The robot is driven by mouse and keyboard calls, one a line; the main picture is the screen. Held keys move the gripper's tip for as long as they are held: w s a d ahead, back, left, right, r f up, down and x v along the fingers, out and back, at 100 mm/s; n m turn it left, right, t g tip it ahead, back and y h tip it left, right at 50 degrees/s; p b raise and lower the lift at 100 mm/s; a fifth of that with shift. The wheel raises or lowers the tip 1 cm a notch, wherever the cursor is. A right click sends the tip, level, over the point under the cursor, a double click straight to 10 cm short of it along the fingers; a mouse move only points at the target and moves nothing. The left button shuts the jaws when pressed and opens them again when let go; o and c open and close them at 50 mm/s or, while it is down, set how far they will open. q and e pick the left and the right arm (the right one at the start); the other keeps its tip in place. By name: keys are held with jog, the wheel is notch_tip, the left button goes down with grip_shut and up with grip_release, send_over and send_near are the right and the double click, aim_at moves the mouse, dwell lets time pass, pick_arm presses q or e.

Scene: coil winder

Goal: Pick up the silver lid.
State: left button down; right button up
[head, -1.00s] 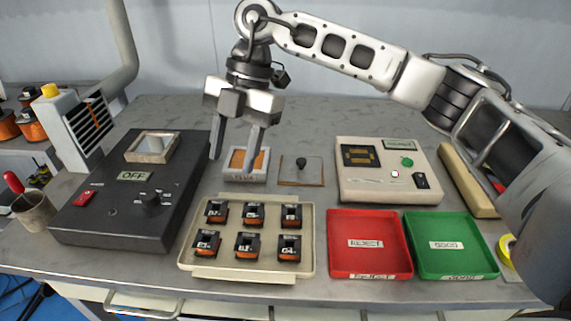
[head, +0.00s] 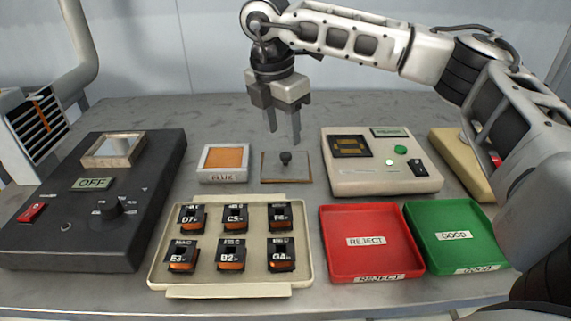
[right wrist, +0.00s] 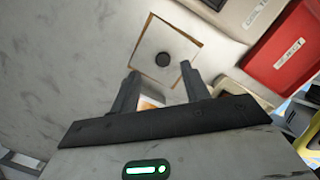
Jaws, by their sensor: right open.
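The silver lid (head: 298,172) is a flat grey square plate with brownish edges and a black knob in its middle. It lies on the table behind the parts tray, just right of the flux box. My right gripper (head: 284,137) hangs above and slightly behind the lid in the head view, fingers pointing down, open and empty. In the right wrist view the lid (right wrist: 158,38) lies beyond the two spread fingers (right wrist: 160,72), with its knob roughly between the tips and apart from them. My left gripper is not in view.
The flux box (head: 222,177) stands close left of the lid, and a cream tester (head: 385,185) close right. In front are a cream tray (head: 232,273) of several coils, a red reject tray (head: 365,262) and a green good tray (head: 455,255). A black control box (head: 80,235) stands left.

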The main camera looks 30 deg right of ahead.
aim_at(286, 155)
jog(key=shift+s+d+f, duration=0.1)
jog(key=shift+f, duration=1.3)
jog(key=shift+s+d+f, duration=0.1)
jog(key=shift+f, duration=1.25)
grip_shut()
